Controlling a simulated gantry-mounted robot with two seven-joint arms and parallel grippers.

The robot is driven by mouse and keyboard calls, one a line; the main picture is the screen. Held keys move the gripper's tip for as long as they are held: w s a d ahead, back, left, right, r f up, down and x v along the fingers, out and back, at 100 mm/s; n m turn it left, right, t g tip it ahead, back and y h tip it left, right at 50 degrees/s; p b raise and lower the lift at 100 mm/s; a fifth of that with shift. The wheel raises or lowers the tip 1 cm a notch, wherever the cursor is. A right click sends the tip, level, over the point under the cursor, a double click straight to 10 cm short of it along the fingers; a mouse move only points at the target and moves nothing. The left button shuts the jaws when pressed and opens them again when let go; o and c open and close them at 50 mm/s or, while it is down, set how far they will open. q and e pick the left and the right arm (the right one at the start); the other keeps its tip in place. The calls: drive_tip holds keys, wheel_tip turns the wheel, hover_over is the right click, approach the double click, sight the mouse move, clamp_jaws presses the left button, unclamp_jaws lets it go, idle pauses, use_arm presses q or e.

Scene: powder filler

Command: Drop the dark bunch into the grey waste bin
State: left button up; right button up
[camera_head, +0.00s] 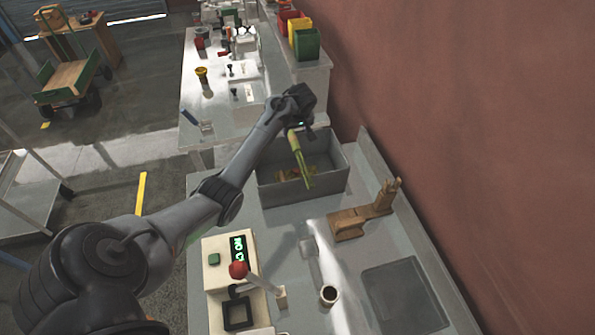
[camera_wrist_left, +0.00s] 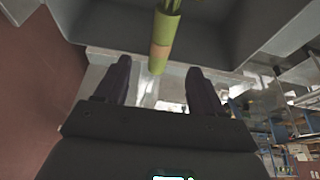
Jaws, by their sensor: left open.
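The grey waste bin (camera_head: 275,195) is an open box at the far end of the near bench. My left gripper (camera_head: 300,124) is above it, pointing down, with its jaws open. A long green bunch (camera_head: 301,160) with a pale band hangs tilted just below the gripper, over the bin's inside. In the left wrist view the two dark fingers (camera_wrist_left: 160,72) stand apart. The bunch (camera_wrist_left: 167,28) shows between and beyond their tips, with a clear gap on each side. Whether its lower end touches the bin floor cannot be told. My right gripper is not in view.
Some yellow-brown scraps (camera_head: 287,174) lie in the bin. A wooden stand (camera_head: 347,224), a small dark-topped cup (camera_head: 329,295) and a white machine with a red-knobbed lever (camera_head: 238,270) are on the near bench. A red wall runs along the right.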

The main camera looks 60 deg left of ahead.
use_arm(q)
drive_tip(key=v, duration=0.8)
drive_tip(key=shift+b, duration=0.35)
drive_tip(key=shift+s+r, duration=0.1)
drive_tip(key=shift+r, duration=0.05)
